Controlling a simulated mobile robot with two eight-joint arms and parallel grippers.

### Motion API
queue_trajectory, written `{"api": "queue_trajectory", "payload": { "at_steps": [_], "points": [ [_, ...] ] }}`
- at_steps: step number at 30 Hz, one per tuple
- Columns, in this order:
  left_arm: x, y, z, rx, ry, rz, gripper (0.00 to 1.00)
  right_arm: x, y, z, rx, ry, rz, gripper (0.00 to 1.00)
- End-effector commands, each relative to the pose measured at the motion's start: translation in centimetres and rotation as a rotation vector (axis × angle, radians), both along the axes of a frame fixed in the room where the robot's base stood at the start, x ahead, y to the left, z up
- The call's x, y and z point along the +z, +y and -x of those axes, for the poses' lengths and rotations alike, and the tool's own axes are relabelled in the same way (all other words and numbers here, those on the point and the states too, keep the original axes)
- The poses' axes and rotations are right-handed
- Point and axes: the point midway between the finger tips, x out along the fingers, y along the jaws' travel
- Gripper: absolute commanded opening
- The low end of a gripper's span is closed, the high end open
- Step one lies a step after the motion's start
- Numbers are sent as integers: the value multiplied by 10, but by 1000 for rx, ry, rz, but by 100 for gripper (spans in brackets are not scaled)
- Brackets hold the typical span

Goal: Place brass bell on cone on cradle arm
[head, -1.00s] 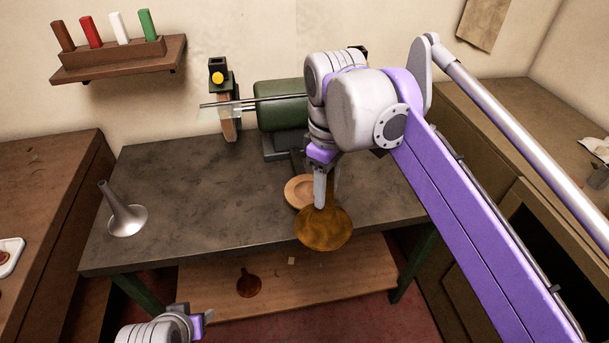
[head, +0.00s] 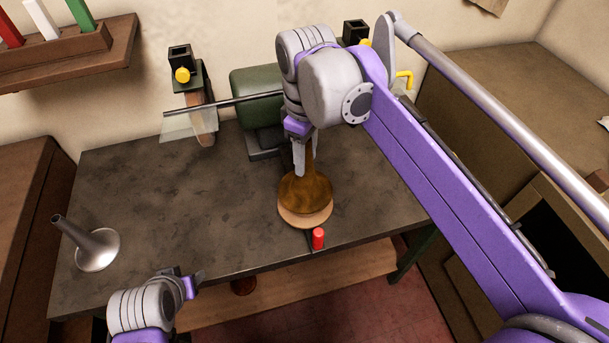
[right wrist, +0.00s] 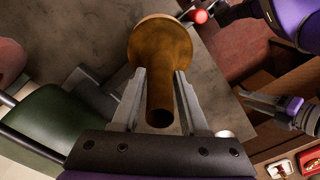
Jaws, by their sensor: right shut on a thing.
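The brass bell (head: 305,188) is upright, narrow tube up and flare down. My right gripper (head: 306,165) is shut on its tube; the right wrist view shows the tube (right wrist: 160,95) between the fingers. The flare is over a pale wooden disc (head: 305,218) near the bench's front edge. The disc's rim shows around the front of the flare. I cannot tell whether they touch, and any cone is hidden inside the bell. My left gripper (head: 187,282) is empty and looks open, low at the bench's front left.
A silver bell (head: 98,252) stands on the left of the grey bench (head: 180,195). A red knob (head: 318,238) is just in front of the disc. A green machine (head: 255,98) with a long rod stands at the back. The bench middle-left is clear.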

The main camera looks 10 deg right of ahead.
Motion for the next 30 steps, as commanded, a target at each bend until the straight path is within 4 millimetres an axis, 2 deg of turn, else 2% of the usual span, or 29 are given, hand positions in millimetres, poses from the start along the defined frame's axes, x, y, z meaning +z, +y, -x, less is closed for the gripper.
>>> {"api": "queue_trajectory", "payload": {
  "at_steps": [12,25,26,30],
  "points": [
    [-3,0,1,0,2,0,50,-50,0,0,0,-1,1,0],
    [-6,0,2,0,5,0,50,-57,0,0,0,0,0,0],
    [-5,0,2,0,5,0,50,-57,0,0,0,0,0,47],
    [-5,0,2,0,4,0,50,-56,0,0,0,-1,1,73]
  ]
}}
